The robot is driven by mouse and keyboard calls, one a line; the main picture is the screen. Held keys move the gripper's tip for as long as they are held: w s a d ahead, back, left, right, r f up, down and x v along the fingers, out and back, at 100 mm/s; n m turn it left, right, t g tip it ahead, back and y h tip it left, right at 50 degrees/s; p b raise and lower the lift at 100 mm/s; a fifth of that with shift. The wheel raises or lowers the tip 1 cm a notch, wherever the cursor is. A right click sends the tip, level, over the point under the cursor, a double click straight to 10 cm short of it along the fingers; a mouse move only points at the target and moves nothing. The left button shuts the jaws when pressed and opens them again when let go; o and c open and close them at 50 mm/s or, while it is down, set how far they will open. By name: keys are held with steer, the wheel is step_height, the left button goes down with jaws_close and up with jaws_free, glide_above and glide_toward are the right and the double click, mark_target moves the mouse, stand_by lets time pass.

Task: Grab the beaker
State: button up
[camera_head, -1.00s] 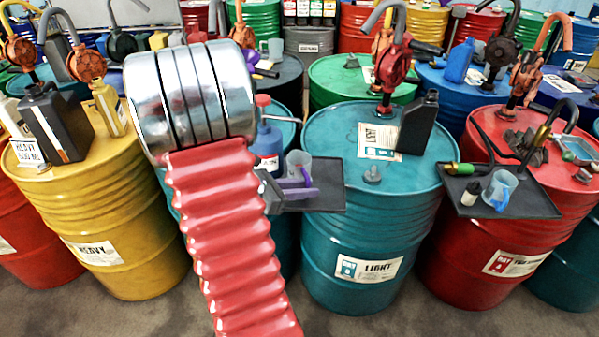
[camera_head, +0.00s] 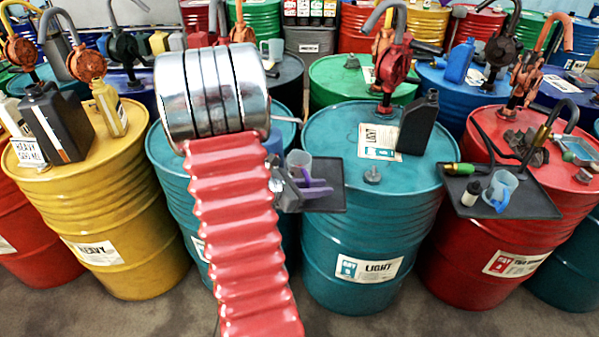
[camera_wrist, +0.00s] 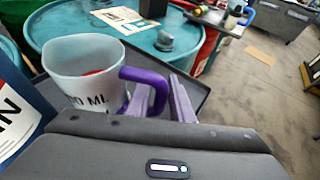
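The beaker (camera_head: 299,163) is a translucent cup with a purple handle. It stands upright on a dark tray (camera_head: 333,200) between two teal drums. In the wrist view the beaker (camera_wrist: 85,72) is large at the left, with black "ML" lettering and a reddish patch inside. Its handle points right. My gripper (camera_head: 318,190) is beside the beaker at tray height.
A second tray (camera_head: 530,203) holds another cup (camera_head: 500,190). A yellow drum (camera_head: 120,220) is at left. A blue container (camera_wrist: 20,115) borders the beaker.

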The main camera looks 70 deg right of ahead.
steer(key=shift+c, duration=0.6)
jaws_close()
